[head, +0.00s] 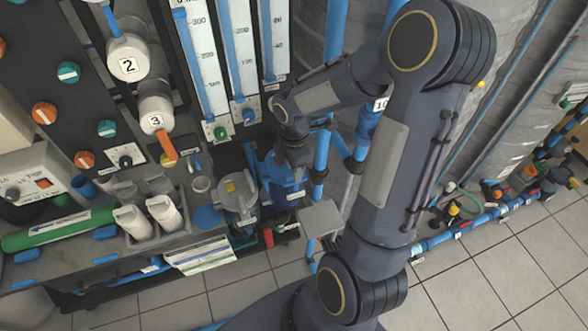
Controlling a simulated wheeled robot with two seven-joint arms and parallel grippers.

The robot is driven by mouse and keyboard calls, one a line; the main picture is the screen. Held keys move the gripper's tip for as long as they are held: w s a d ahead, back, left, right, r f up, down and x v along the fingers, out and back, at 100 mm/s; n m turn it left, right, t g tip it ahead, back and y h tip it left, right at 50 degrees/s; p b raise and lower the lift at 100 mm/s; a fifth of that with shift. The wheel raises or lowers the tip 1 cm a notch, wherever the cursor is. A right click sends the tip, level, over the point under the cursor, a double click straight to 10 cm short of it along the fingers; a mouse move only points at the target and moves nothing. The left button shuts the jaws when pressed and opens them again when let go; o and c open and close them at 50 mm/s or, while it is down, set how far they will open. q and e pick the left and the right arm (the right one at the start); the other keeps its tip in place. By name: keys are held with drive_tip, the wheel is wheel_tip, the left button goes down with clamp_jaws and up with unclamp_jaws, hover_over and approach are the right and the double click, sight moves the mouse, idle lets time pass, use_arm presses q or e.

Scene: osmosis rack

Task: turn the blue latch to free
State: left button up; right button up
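My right arm reaches in from the bottom right. Its gripper (294,150) points down at a blue fitting (283,178) beside the grey housing with a clamp lid (238,192). The gripper is dark and small here, and its fingers are partly hidden, so I cannot tell whether they are open, shut or touching the blue part. I cannot make out which part of the blue fitting is the latch or how it is turned. My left gripper is not in view.
Blue vertical pipes (321,160) stand close to the right of the gripper. Flow meters (203,70) rise behind it. A bench with white bottles (165,212) and a round blue lid (207,216) is at left. A grey box (319,218) stands near my forearm.

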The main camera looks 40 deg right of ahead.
wheel_tip(320, 180, up, 6)
drive_tip(key=shift+r, duration=0.1)
idle(0.6)
